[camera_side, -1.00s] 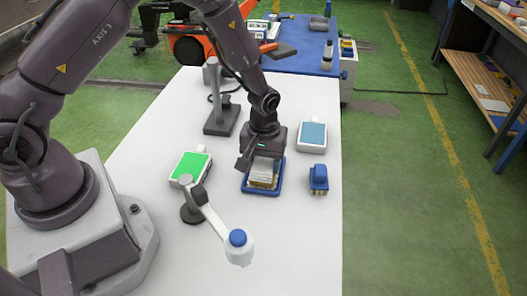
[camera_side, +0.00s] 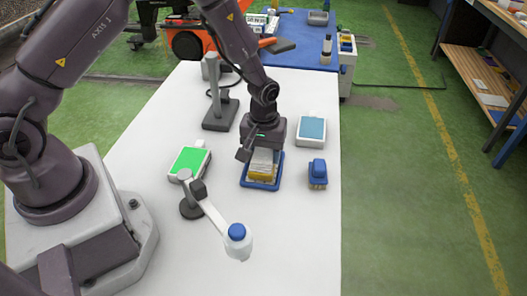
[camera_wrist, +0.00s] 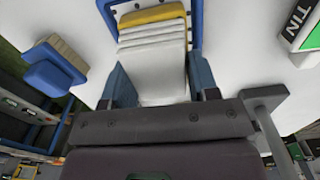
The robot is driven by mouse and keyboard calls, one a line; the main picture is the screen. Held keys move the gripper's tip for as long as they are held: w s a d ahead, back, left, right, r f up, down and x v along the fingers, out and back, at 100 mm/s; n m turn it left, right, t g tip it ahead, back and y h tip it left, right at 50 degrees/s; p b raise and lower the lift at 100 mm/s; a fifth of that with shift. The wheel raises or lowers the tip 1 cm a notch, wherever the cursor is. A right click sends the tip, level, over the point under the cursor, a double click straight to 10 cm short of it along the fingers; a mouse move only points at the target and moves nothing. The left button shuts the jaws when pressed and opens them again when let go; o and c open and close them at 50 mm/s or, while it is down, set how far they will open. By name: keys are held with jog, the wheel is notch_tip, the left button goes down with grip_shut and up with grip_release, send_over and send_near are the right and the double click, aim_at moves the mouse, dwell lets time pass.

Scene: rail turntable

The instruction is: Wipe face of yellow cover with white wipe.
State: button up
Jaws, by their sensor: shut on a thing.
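The yellow cover (camera_side: 262,178) lies in a blue tray (camera_side: 262,187) on the white table, with a yellow strip of it showing below the white wipe (camera_side: 263,160). In the wrist view the yellow cover (camera_wrist: 152,14) shows at the top, and the layered white wipe (camera_wrist: 155,75) hides much of it. My gripper (camera_wrist: 161,78) is shut on the wipe, with one finger on each side. In the side view my gripper (camera_side: 263,147) points down over the far part of the tray. Whether the wipe touches the cover cannot be told.
A blue brush (camera_side: 318,172) stands right of the tray. A blue-topped pad (camera_side: 312,130) is behind it. A green-topped box (camera_side: 188,162) lies to the left. A jointed stand with a blue-capped white head (camera_side: 238,242) is in front. The right front table is clear.

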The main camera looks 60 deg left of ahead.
jog(key=shift+w+a, duration=0.9)
jog(key=shift+a, duration=0.05)
jog(key=shift+w+r, duration=0.1)
jog(key=shift+r, duration=3.95)
jog(key=shift+m, duration=0.3)
jog(key=s+m, duration=0.1)
jog(key=s+r+m, duration=0.1)
jog(key=m, duration=0.1)
jog(key=s+m, duration=0.1)
jog(key=shift+r+m, duration=0.3)
jog(key=shift+r, duration=0.05)
notch_tip(320, 180, up, 6)
jog(key=s+m, duration=0.3)
jog(key=shift+d, duration=0.15)
